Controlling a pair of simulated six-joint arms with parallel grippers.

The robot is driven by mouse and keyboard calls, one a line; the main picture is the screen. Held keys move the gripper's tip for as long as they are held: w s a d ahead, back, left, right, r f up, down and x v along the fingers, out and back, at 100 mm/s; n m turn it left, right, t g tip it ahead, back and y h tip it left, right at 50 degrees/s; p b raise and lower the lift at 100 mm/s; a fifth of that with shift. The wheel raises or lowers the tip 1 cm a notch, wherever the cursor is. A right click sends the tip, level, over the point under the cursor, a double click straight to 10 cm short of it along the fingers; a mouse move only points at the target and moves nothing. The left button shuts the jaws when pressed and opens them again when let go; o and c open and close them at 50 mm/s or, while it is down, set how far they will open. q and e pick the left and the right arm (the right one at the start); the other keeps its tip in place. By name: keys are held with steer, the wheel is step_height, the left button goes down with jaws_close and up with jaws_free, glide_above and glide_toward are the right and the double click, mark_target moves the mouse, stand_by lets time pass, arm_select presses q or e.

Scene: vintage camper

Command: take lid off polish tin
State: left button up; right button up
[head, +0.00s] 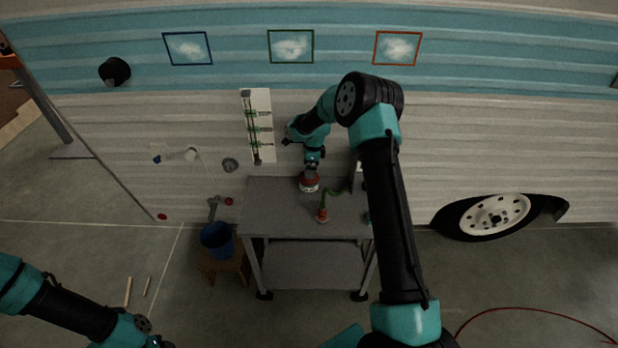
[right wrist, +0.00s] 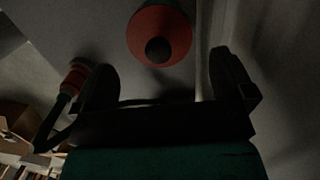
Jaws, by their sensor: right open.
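The polish tin (head: 309,186) stands upright on the grey cart top near its back edge, red above and pale below. In the right wrist view its round red lid (right wrist: 175,22) shows with a dark knob (right wrist: 158,50) in the middle. My right gripper (head: 313,167) is just above the tin in the head view. In the right wrist view the right gripper (right wrist: 163,82) is open and empty, with the lid beyond its fingertips. The tin's body is hidden under the lid there. My left arm shows at the lower left, but its gripper is out of the picture.
A blue bucket (head: 216,238) stands left. The cart's left top is clear.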

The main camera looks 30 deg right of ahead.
steer(key=f, duration=0.5)
steer(key=shift+a, duration=0.2)
steer(key=shift+r, duration=0.1)
steer(key=c, duration=0.7)
